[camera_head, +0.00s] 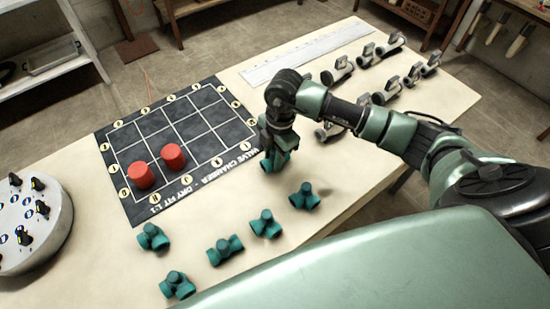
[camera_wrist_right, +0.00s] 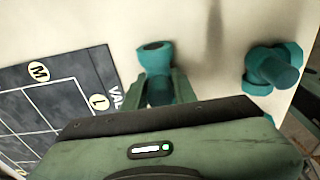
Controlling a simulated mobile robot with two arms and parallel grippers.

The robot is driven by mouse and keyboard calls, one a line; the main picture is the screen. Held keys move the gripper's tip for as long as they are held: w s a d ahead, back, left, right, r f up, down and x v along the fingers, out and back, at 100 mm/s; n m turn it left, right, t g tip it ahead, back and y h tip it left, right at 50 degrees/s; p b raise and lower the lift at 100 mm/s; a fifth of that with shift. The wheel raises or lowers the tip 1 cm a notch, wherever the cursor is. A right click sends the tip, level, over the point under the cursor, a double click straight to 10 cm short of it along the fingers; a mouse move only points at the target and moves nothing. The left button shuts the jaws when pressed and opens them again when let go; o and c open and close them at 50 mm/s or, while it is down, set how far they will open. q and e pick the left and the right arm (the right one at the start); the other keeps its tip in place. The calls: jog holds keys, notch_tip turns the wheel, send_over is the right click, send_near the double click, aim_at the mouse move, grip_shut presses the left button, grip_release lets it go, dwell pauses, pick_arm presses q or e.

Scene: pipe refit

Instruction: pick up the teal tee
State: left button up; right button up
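A teal tee (camera_head: 269,166) stands on the bare table just right of the dark mat. My right gripper (camera_head: 276,147) is directly above it, pointing down with its fingers around the tee's upper part. In the right wrist view the tee (camera_wrist_right: 155,58) sits between the two fingertips (camera_wrist_right: 159,85), its round end sticking out beyond them. The fingers are close to its sides; I cannot tell whether they press on it. More teal tees lie near the front, such as one (camera_head: 304,197) to the right, also in the wrist view (camera_wrist_right: 270,70). My left gripper is not in view.
The dark gridded mat (camera_head: 194,112) holds two red cylinders (camera_head: 141,176) (camera_head: 173,157). A round grey panel with knobs (camera_head: 30,225) is at the left. Several grey valves (camera_head: 390,91) and a long ruler (camera_head: 305,52) lie at the back right.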

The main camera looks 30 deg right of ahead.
grip_shut()
jog(key=shift+r, duration=0.15)
